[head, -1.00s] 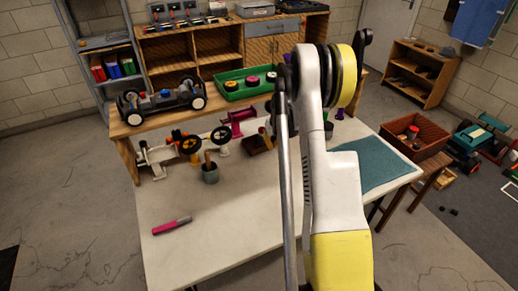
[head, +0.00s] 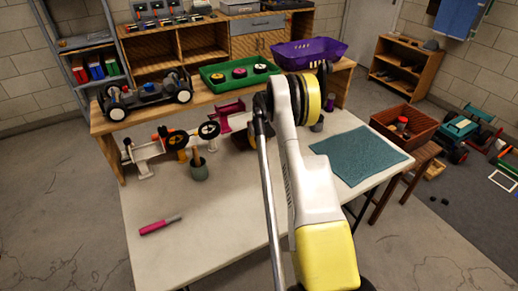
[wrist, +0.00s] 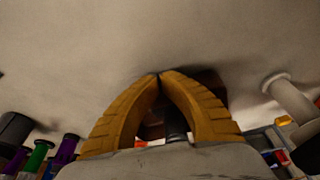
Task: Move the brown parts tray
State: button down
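The brown parts tray is a small dark brown box on the white workbench, right of the mug in the head view (head: 243,139); my arm hides its right side. In the wrist view, parts of a dark brown thing that looks like this tray (wrist: 212,86) show behind and between my fingers. My gripper (wrist: 159,75) has two yellow-brown ribbed fingers with their tips together. I cannot tell whether a thin tray edge is between the tips.
A green-grey mug (head: 198,169), a pink clamp (head: 231,116) and a pink-handled tool (head: 159,226) are on the bench. A teal mat (head: 358,155) lies at right. The shelf behind holds a car chassis (head: 145,97), a green tray (head: 213,85) and a purple basket (head: 309,52). The front bench is mostly clear.

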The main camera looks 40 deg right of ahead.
jog(key=w, duration=0.1)
jog(key=w+d, duration=0.1)
jog(key=w, duration=0.1)
jog(key=shift+w+d, duration=0.25)
dwell(0.4)
